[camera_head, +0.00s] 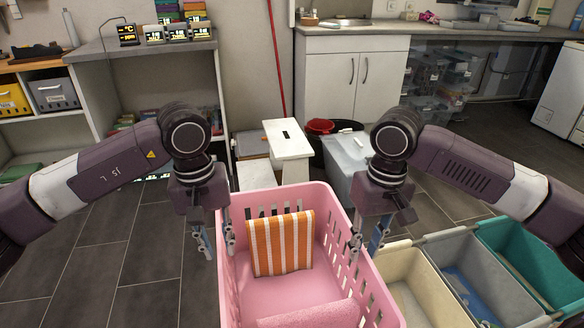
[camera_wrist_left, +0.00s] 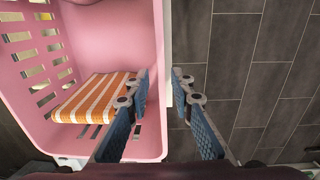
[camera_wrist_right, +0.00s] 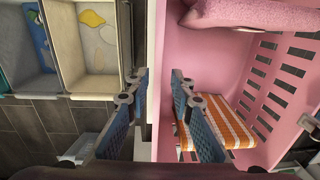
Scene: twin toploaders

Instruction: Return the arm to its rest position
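A pink laundry basket (camera_head: 352,265) stands low in front of me. It holds an orange-and-white striped towel (camera_head: 282,243) and a pink cloth (camera_head: 312,314). My left gripper (camera_head: 217,243) points down at the basket's left rim, and my right gripper (camera_head: 366,243) at its right rim. Both are open with fingers apart. In the left wrist view the basket's edge (camera_wrist_left: 166,50) runs in line with the gap between the fingers (camera_wrist_left: 161,76). The right wrist view shows the same with the other edge (camera_wrist_right: 155,60). I cannot tell whether the fingers touch the rim.
Cream (camera_head: 422,292), grey (camera_head: 474,275) and green (camera_head: 535,262) bins stand right of the basket. A white step stool (camera_head: 287,142) and a lidded grey tub (camera_head: 349,158) stand behind it. A grey shelf unit (camera_head: 100,48) is at the back left. The floor (camera_head: 90,250) left of the basket is clear.

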